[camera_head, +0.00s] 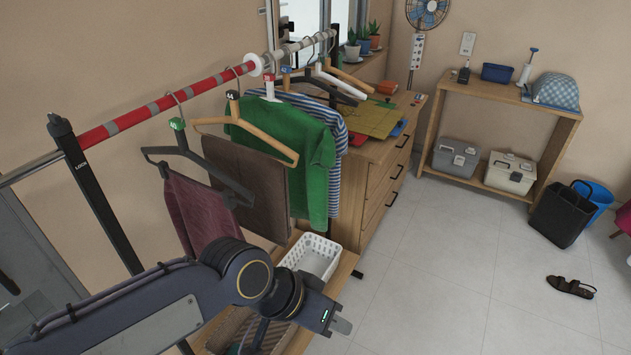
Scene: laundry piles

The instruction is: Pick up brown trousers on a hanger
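Brown trousers (262,190) hang folded over a light wooden hanger (262,135) with a black tag, hooked on the red-and-grey rail. A dark hanger with a green tag in front carries maroon trousers (203,218), which overlap the left part of the brown ones. My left gripper (338,326) is at the bottom centre, in front of and below the hanging clothes, apart from the brown trousers. Its fingers are seen from an angle that hides whether there is a gap. My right gripper is not in view.
A green shirt (318,155) and a striped shirt hang just behind the brown trousers. A white basket (314,257) stands on a wooden surface below. A wooden dresser (378,185) stands behind the rail. Open tiled floor lies to the right, with a sandal (571,287) on it.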

